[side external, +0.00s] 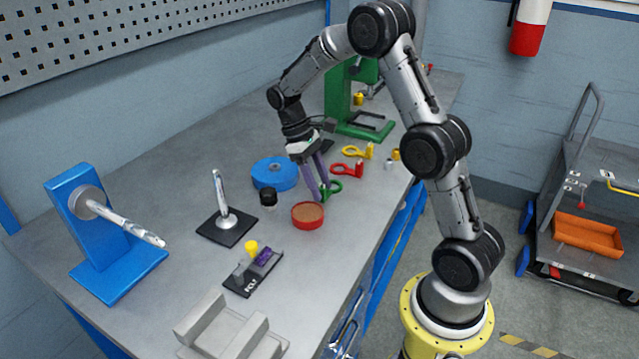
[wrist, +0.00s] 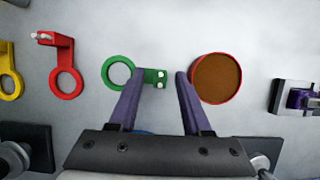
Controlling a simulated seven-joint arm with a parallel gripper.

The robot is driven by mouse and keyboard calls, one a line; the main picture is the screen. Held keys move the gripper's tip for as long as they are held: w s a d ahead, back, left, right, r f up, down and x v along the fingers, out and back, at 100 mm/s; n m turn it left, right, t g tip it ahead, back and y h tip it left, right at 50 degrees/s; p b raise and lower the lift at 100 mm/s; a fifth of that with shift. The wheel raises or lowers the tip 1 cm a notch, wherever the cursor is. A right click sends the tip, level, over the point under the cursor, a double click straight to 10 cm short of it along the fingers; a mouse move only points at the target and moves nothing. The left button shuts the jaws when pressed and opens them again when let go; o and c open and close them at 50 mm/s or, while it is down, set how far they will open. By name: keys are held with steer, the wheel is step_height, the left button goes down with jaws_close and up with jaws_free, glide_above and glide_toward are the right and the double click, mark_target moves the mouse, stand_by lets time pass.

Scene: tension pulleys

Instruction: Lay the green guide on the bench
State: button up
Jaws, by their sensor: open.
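The green guide (side external: 335,186), a ring with a flat tab, lies on the bench (side external: 150,165) beside the red round container. In the wrist view the guide (wrist: 112,86) has its ring at the left and its tab, with two pale pins, between my fingertips. My gripper (side external: 321,193) points down at the guide with its two purple fingers apart. In the wrist view my gripper (wrist: 159,74) is open, one finger on each side of the tab. I cannot tell whether a finger touches it. In the side view the fingers hide part of the guide.
A red-rimmed container (side external: 307,216) with a brown top stands close to my gripper. A red guide (side external: 347,169) and a yellow guide (side external: 357,152) lie beyond. A blue disc (side external: 274,173) and a black cylinder (side external: 268,197) stand to the left. Bare bench lies between the fixtures.

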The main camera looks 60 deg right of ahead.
steer(key=shift+r, duration=0.15)
steer(key=v, duration=1.1)
steer(key=s+a+r+t, duration=0.2)
steer(key=s+a+r, duration=0.1)
steer(key=a+r, duration=0.15)
steer(key=s+a+t, duration=0.4)
steer(key=s+a, duration=0.1)
steer(key=s, duration=0.4)
steer(key=s+a+t, duration=0.4)
steer(key=s, duration=0.6)
steer(key=shift+a+f, duration=0.35)
